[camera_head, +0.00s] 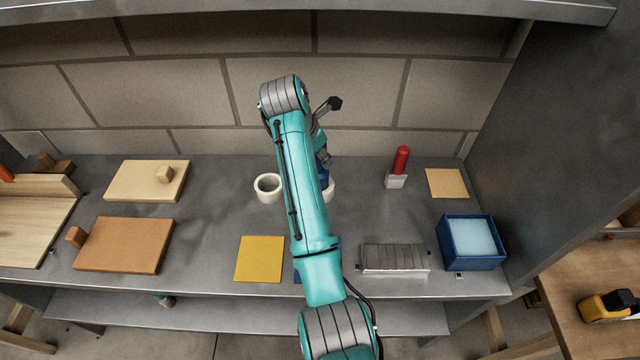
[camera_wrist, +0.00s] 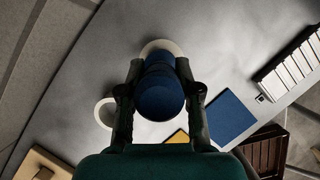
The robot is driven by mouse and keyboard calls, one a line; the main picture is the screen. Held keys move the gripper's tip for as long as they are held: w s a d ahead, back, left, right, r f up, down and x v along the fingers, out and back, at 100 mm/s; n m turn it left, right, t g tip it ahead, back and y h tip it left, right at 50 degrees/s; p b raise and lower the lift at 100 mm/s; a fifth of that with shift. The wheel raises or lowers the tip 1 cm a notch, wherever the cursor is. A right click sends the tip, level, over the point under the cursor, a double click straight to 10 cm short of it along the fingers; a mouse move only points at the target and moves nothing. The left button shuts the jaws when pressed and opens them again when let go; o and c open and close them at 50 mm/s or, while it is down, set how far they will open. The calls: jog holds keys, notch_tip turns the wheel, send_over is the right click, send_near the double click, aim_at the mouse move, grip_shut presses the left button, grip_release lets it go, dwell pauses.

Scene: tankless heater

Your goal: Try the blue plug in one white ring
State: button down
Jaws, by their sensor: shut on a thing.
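A blue plug (camera_wrist: 160,92) with a rounded end is held between the two fingers of my gripper (camera_wrist: 161,97). In the head view the plug (camera_head: 323,174) shows as a small blue patch beside my arm. One white ring (camera_wrist: 163,45) lies just beyond the plug and is partly covered by it; in the head view its edge (camera_head: 330,193) shows below the plug, the rest hidden by my arm. I cannot tell whether the plug is in this ring or above it. A second white ring (camera_head: 259,190) stands open to the left, also in the wrist view (camera_wrist: 99,117).
A yellow square (camera_head: 260,259) and a partly hidden blue square (camera_wrist: 229,117) lie toward the front edge. A ribbed metal block (camera_head: 394,259), blue box (camera_head: 470,263) and red-handled tool (camera_head: 400,160) are right. Wooden boards (camera_head: 125,245) lie left; a brick wall stands behind.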

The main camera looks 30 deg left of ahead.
jog(key=shift+r, duration=1.1)
dwell(0.6)
jog(key=shift+r, duration=1.9)
